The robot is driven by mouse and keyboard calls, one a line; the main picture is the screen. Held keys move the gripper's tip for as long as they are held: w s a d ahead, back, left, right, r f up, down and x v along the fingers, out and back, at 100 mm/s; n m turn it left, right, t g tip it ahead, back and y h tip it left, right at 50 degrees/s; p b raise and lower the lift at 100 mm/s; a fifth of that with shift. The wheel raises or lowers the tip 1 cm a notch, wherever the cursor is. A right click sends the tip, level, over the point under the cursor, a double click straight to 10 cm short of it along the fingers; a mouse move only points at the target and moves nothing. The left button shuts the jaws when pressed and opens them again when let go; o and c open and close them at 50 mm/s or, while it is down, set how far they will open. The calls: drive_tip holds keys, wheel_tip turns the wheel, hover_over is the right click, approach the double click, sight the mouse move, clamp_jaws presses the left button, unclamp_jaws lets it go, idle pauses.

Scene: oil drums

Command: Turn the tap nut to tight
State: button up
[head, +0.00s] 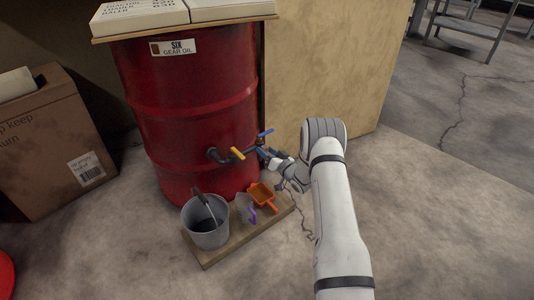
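A red oil drum (190,110) labelled "SIX GEAR OIL" stands upright. A dark tap pipe (217,156) comes out of its lower front and runs right. It carries a yellow lever (237,153) and, farther right, a blue lever (265,133). My gripper (262,152) is at the right end of the tap, just below the blue lever, coming in from the right. The tap nut cannot be made out; the gripper and pipe overlap there. Whether the fingers are open, or touch the tap, is too small to tell.
Below the tap, a wooden board (222,252) on the floor holds a grey bucket (205,232) with a tool in it, an orange scoop (262,196) and a purple-handled tool (252,215). A cardboard box (40,145) stands left. A wooden panel (335,65) stands behind.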

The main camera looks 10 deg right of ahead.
drive_tip(key=c, duration=0.9)
drive_tip(key=shift+c, duration=0.2)
drive_tip(key=shift+m, duration=0.4)
drive_tip(key=m, duration=0.3)
drive_tip(key=shift+m, duration=0.4)
drive_tip(key=m+p, duration=0.1)
drive_tip(key=m, duration=0.3)
drive_tip(key=shift+m, duration=0.3)
drive_tip(key=m, duration=0.4)
drive_tip(key=shift+r+p, duration=0.1)
drive_tip(key=shift+p, duration=0.25)
drive_tip(key=m, duration=0.5)
drive_tip(key=shift+p, duration=0.3)
drive_tip(key=shift+m, duration=0.3)
